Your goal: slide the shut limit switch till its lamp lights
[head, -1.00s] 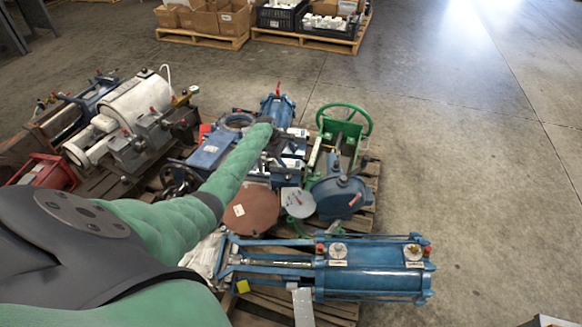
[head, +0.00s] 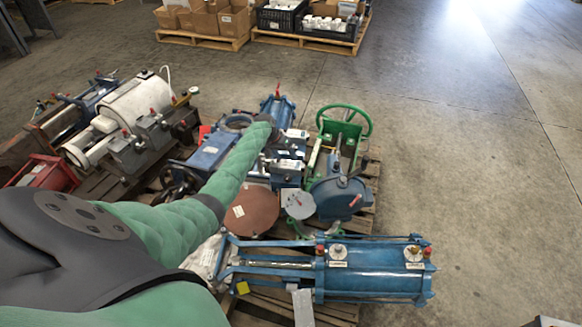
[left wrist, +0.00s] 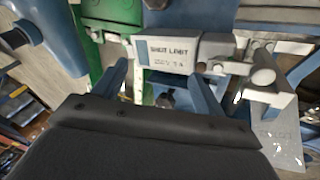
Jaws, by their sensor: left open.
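The shut limit switch (left wrist: 165,53) is a pale grey block lettered "SHUT LIMIT" in the left wrist view. My left gripper (left wrist: 159,76) is open, its two blue-grey fingers pointing at the block, one near each end of it. I cannot tell whether either finger touches it. A small dark reddish spot (left wrist: 201,67) sits at the block's right end; I cannot tell if it is the lamp, and no lit lamp shows. In the head view my left forearm reaches over the blue machinery and hides much of the gripper. My right gripper is out of view.
A green frame with a handwheel (head: 345,120) stands right of the gripper. A blue cylinder (head: 370,271) lies across the near pallet. A white motor unit (head: 140,102) stands at the left. Boxes on pallets are at the back.

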